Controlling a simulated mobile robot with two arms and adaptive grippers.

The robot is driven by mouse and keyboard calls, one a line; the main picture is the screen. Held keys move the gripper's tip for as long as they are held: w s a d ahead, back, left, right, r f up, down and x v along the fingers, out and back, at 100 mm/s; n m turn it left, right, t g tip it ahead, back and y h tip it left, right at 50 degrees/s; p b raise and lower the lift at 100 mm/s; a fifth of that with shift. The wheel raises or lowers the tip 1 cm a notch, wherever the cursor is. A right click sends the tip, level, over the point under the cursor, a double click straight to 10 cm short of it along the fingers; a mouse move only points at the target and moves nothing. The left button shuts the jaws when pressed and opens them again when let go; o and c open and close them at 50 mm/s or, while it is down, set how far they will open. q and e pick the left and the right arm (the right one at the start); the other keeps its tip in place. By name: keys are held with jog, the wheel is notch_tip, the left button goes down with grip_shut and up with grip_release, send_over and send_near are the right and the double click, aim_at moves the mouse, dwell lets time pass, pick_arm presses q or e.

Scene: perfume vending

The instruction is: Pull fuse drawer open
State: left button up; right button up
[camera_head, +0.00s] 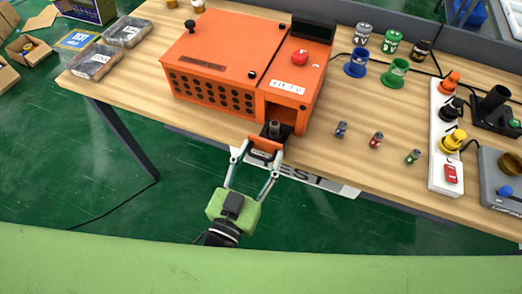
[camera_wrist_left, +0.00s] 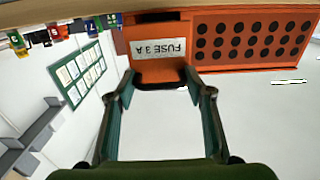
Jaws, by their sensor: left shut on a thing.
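The orange machine (camera_head: 215,60) stands on the wooden table. Its fuse drawer (camera_head: 266,145) sticks out from the lower front opening, past the table's front edge. A small dark cylinder (camera_head: 274,128) stands in the drawer just behind its front. My left gripper (camera_head: 265,152) is shut on the drawer front, one finger on each side. In the left wrist view the drawer front (camera_wrist_left: 160,70) shows the label "FUSE 3 A" upside down between the fingers of the left gripper (camera_wrist_left: 160,85). My right gripper is not in view.
A white power strip (camera_head: 442,135) and a grey device (camera_head: 500,180) lie farther right. Floor space before the table is clear.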

pick_arm(q)
jog(key=shift+s, duration=0.15)
jog(key=o, duration=1.2)
jog(key=shift+s, duration=0.1)
jog(key=shift+o, duration=0.3)
jog(key=v, duration=1.2)
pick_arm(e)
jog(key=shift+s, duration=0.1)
pick_arm(q)
jog(key=s+a+f+g+y, duration=0.1)
jog(key=s+f+g, duration=0.15)
jog(key=f, duration=0.95)
jog(key=s+a+f+g, duration=0.1)
jog(key=f+g, duration=0.2)
jog(key=f, duration=0.9)
jog(key=s+a+f+g+y, duration=0.1)
jog(key=s+f+g, duration=0.15)
jog(key=f, duration=0.95)
jog(key=s+a+f+g+y, duration=0.1)
jog(key=s+a+f+g, duration=0.3)
jog(key=s+a+f, duration=0.3)
jog(key=s+a+f+n+g+y, duration=0.1)
jog(key=s+a+f+g+y, duration=0.1)
jog(key=s+a+f+g, duration=0.2)
jog(key=s+a+f, duration=0.3)
jog(key=s+f, duration=0.1)
jog(key=f, duration=0.4)
jog(key=shift+f+y, duration=0.3)
jog(key=shift+f, duration=0.1)
